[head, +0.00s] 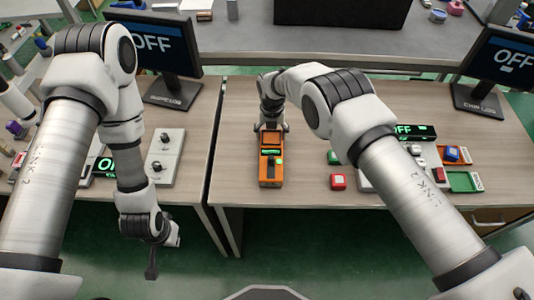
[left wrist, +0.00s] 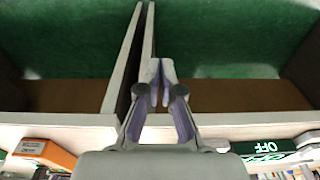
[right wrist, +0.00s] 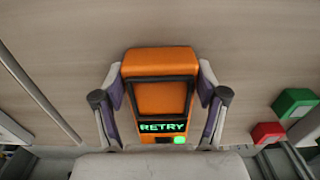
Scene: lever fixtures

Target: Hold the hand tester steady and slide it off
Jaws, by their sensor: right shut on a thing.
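The orange hand tester (head: 265,180) lies on the right-hand table, near its left edge. My right gripper (head: 269,130) is shut on the tester's far end. In the right wrist view, the fingers of this gripper (right wrist: 160,75) flank the orange body (right wrist: 160,62). The tester's small screen (right wrist: 162,127) reads RETRY, with a lit green spot beside it. A dark slot shows on its near half; the slider's position is too small to tell. My left gripper (head: 152,262) hangs in front of the table edge, apart from the tester. Its fingers (left wrist: 159,72) are closed together and empty.
Two monitors (head: 160,45) (head: 497,60) read OFF. Red and green blocks (head: 338,181), a fixture panel and a green tray (head: 462,182) are right of the tester. A grey lever panel (head: 166,160) is on the left table. A narrow gap separates the tables.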

